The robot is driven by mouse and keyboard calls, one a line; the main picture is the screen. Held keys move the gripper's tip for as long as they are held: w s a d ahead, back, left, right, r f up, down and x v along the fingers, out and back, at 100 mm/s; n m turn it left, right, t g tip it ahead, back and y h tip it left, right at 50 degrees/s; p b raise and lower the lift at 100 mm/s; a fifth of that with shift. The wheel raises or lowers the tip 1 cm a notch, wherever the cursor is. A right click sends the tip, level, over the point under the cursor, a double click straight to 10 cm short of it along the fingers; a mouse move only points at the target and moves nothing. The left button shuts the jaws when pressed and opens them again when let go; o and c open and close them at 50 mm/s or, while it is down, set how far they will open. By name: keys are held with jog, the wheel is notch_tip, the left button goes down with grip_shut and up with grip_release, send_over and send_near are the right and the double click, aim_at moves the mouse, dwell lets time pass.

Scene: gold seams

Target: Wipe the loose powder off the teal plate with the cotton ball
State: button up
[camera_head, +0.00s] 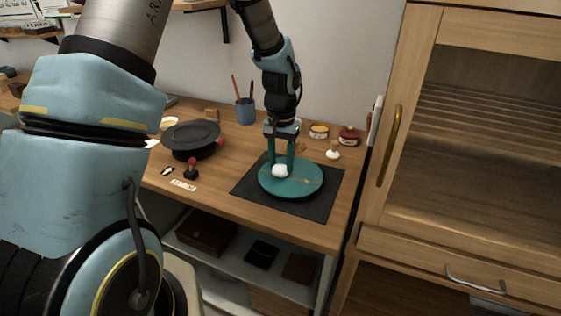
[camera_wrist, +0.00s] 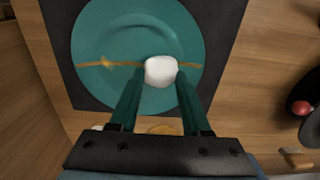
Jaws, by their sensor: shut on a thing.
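The teal plate (camera_head: 306,187) lies on a dark mat (camera_head: 318,209) on the wooden table. A gold seam (camera_wrist: 123,64) crosses the plate, with a yellowish powder patch (camera_wrist: 106,61) on it left of the cotton in the wrist view. My gripper (camera_head: 280,168) is shut on the white cotton ball (camera_head: 280,171), which also shows between the fingertips in the wrist view (camera_wrist: 160,71). The cotton ball is over the plate's seam, low at its surface; I cannot tell whether it touches.
A blue cup with brushes (camera_head: 245,111), small jars (camera_head: 348,135) and a white-topped item (camera_head: 333,151) stand behind. A wooden cabinet (camera_head: 391,165) bounds the table's right side.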

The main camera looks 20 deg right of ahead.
jog(key=shift+w+d, duration=0.15)
jog(key=shift+w, duration=0.05)
jog(key=shift+s+d, duration=0.2)
jog(key=shift+s, duration=0.75)
jog(key=shift+s+d, duration=0.2)
jog(key=shift+d, duration=0.65)
jog(key=shift+s+d, duration=0.3)
jog(key=shift+s, duration=0.6)
jog(key=shift+d+f, duration=0.1)
jog(key=shift+d, duration=0.85)
jog(key=shift+s+a, duration=0.35)
jog(key=shift+a, duration=0.05)
jog(key=shift+w+d, duration=0.15)
jog(key=shift+w, duration=0.15)
